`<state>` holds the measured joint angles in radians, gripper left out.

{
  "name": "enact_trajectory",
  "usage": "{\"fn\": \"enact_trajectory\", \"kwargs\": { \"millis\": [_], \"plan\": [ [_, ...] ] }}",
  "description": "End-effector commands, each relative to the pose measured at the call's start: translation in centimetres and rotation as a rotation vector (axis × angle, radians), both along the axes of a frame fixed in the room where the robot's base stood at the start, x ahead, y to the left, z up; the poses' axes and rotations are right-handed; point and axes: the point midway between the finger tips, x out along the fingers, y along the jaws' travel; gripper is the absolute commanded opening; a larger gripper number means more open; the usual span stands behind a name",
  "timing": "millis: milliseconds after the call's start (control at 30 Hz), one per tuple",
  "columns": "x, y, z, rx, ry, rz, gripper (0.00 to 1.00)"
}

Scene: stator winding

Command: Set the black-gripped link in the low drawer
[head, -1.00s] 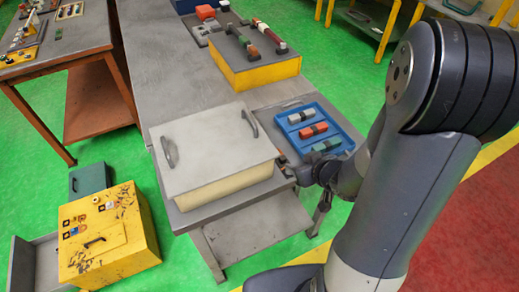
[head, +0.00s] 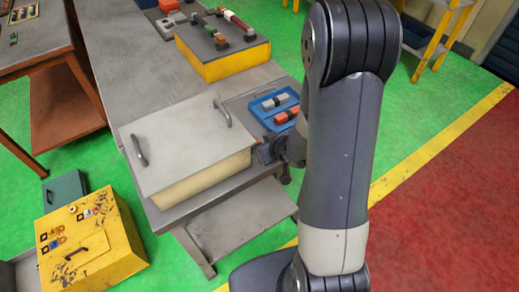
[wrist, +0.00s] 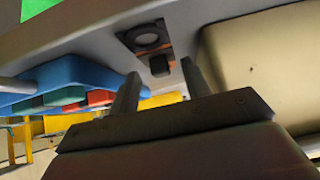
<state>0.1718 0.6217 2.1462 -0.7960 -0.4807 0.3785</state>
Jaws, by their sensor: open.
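A small brown-and-black piece (wrist: 158,52) with a dark ring lies on the grey table surface in the wrist view. I cannot tell for sure whether it is the black-gripped link. My gripper (wrist: 160,68) is open and empty, its fingertips close below that piece in the picture, apart from it as far as I can tell. In the head view my gripper (head: 266,153) is beside the right side of the cream box, and my arm hides part of it. A grey open drawer (head: 22,272) shows low at the left edge, beside the yellow cabinet (head: 85,250).
The cream box (head: 185,140) with two handles stands close left of my gripper. A blue tray (head: 257,108) with coloured bars lies just beyond, partly hidden by my arm. A yellow block (head: 215,62) stands farther back.

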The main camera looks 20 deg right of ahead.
Motion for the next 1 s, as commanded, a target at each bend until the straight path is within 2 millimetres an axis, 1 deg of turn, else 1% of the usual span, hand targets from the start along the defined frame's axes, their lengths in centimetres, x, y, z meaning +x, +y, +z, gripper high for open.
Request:
{"fn": "enact_trajectory", "kwargs": {
  "millis": [33,100,367,900,1000],
  "plan": [
    [0.29,0.12,-0.40,0.000,0.001,0.001,0.45],
    [0.52,0.18,-0.58,-0.001,0.000,0.001,0.45],
    [0.61,0.19,-0.61,-0.001,0.000,0.001,0.45],
    [0.59,0.18,-0.59,-0.001,0.000,0.001,0.00],
    [0.61,0.19,-0.58,0.000,-0.001,0.001,0.00]
  ]
}}
